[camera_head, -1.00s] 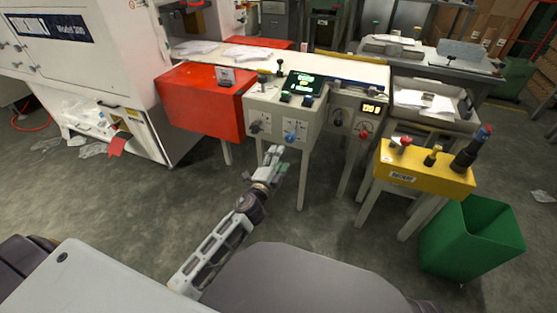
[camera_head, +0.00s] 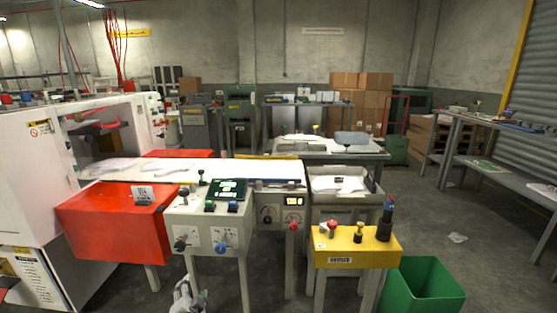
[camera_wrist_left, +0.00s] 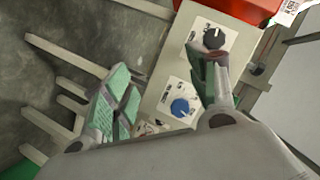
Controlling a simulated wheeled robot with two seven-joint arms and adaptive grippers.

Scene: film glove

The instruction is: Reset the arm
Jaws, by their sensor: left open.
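My left gripper (camera_head: 188,297) shows at the bottom edge of the head view, low in front of the control panel's legs; most of its arm is out of the picture. In the left wrist view the left gripper (camera_wrist_left: 165,95) is open, its two green-padded fingers apart with nothing between them. Beyond the fingers is the control panel (camera_head: 212,232), with a black knob (camera_wrist_left: 213,38) and a blue knob (camera_wrist_left: 180,107). The gripper appears apart from the panel. My right gripper is in neither view.
A red box (camera_head: 115,222) juts out left of the panel. A yellow control box (camera_head: 355,247) with knobs stands to the right, with a green bin (camera_head: 425,292) beside it. A white machine (camera_head: 35,190) is at far left. Open floor (camera_head: 475,235) lies at right.

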